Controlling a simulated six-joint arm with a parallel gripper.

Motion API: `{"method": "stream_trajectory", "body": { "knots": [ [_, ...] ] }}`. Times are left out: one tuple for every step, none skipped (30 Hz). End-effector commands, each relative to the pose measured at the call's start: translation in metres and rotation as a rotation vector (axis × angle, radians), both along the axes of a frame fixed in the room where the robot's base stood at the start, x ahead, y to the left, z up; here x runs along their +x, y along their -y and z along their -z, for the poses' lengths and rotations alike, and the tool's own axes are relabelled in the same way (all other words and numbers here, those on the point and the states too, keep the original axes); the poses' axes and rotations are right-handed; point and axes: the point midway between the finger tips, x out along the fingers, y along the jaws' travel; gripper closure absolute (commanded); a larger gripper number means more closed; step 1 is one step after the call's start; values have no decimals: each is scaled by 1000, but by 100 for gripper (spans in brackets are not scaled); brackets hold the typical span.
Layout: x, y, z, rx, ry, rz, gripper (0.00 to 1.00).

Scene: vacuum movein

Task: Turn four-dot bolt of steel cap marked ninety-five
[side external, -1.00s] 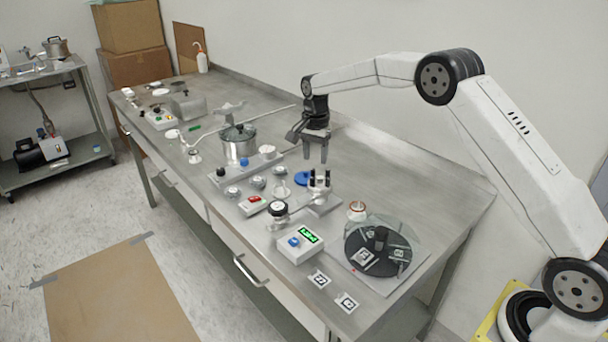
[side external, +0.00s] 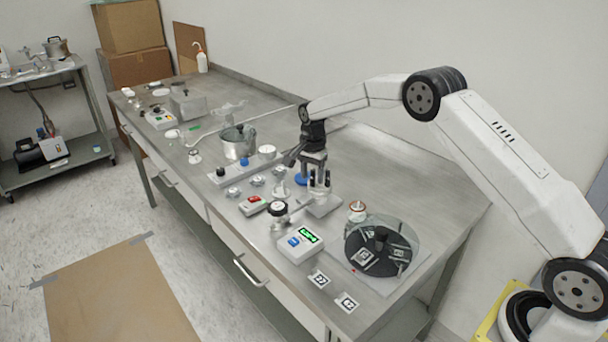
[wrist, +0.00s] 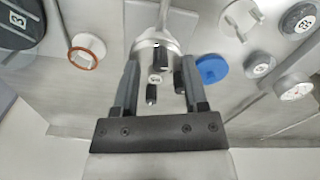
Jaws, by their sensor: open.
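A steel cap assembly with several black-topped bolts (side external: 313,179) stands on a grey block (side external: 323,207) in the middle of the bench. In the wrist view, its steel top (wrist: 150,45) lies between and beyond my fingers, with black bolt heads (wrist: 151,94) around a small round white label (wrist: 155,78). The label's number and any dots on the bolts are too small to read. My gripper (side external: 317,175) points down just above the assembly. In the wrist view, my gripper (wrist: 157,68) is open, its two fingers astride the bolts; I cannot tell whether they touch.
A blue disc (wrist: 211,68) lies close to the right finger. A jar with an orange rim (side external: 357,210) and a dark turntable (side external: 376,262) are nearer the front right. A gauge (side external: 278,208) and display box (side external: 300,244) stand in front.

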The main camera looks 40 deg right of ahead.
Motion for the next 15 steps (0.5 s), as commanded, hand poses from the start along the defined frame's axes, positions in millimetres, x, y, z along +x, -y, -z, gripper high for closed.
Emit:
{"method": "stream_trajectory", "body": {
  "knots": [
    [0, 0, 6, 1, -1, 0, 44],
    [0, 0, 8, 0, -2, 0, 44],
    [0, 0, 11, 0, -2, 0, 44],
    [0, 0, 12, 1, -1, 0, 44],
    [0, 0, 14, 0, 0, 0, 44],
    [0, 0, 15, 0, 0, 0, 44],
    [0, 0, 16, 0, 1, 0, 44],
    [0, 0, 16, 0, 1, 0, 44],
    [0, 0, 17, 0, 1, 0, 44],
    [0, 0, 17, 0, 1, 0, 44],
    [0, 0, 17, 0, 1, 0, 44],
    [0, 0, 17, 0, 1, 0, 44],
    [0, 0, 17, 0, 1, 0, 44],
    [0, 0, 17, 0, 1, 0, 44],
    [0, 0, 17, 0, 1, 0, 44]
  ]
}}
